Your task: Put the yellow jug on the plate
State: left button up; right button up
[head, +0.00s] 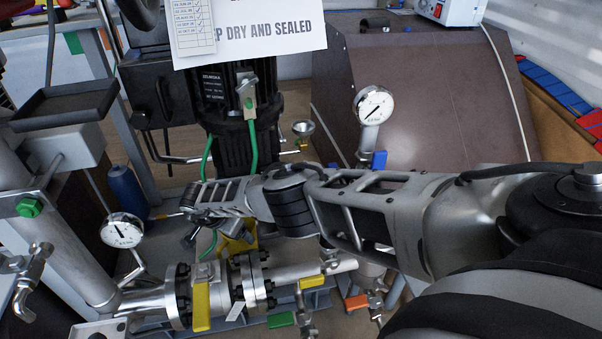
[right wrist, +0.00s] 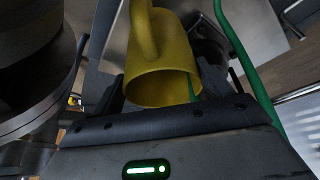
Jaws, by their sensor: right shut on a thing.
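The yellow jug (right wrist: 162,62) is between the two dark fingers of my right gripper (right wrist: 162,88) in the right wrist view, its round opening and handle showing. My right gripper is shut on it. In the head view my right arm reaches across from the right, and the gripper (head: 203,226) is above the pipework. Part of the yellow jug (head: 238,240) shows just beside and below the arm; the rest is hidden. I cannot pick out the plate with certainty. My left gripper is not in view.
A flanged pipe (head: 230,287) with a yellow lever (head: 201,306) runs below the gripper. A pressure gauge (head: 122,231) stands to the left, another gauge (head: 373,105) to the right. A black motor (head: 235,110) with green cables stands behind. An empty black tray (head: 65,100) is at upper left.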

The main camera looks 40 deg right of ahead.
jog(key=shift+w+d+f+b, duration=0.1)
jog(key=shift+w+f+b, duration=0.2)
jog(key=shift+f, duration=0.35)
jog(key=shift+w+d+f+b, duration=0.1)
jog(key=shift+f+b, duration=0.25)
jog(key=shift+f, duration=0.25)
jog(key=shift+s+d, duration=0.15)
jog(key=shift+d, duration=0.1)
jog(key=s+d+f+p, duration=0.2)
jog(key=s+d, duration=0.2)
jog(key=d, duration=0.3)
jog(key=s+d+f+p, duration=0.1)
jog(key=s+d, duration=0.3)
jog(key=d, duration=0.4)
jog(key=shift+s+d+f+p, duration=0.2)
jog(key=shift+f+p, duration=0.2)
jog(key=shift+p, duration=0.45)
jog(key=o, duration=1.3)
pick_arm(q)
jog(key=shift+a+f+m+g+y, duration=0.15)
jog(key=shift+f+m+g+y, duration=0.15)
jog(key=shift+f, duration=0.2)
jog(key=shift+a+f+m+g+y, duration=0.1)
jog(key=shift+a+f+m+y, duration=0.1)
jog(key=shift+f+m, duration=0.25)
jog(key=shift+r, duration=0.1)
pick_arm(e)
jog(key=shift+r, duration=0.15)
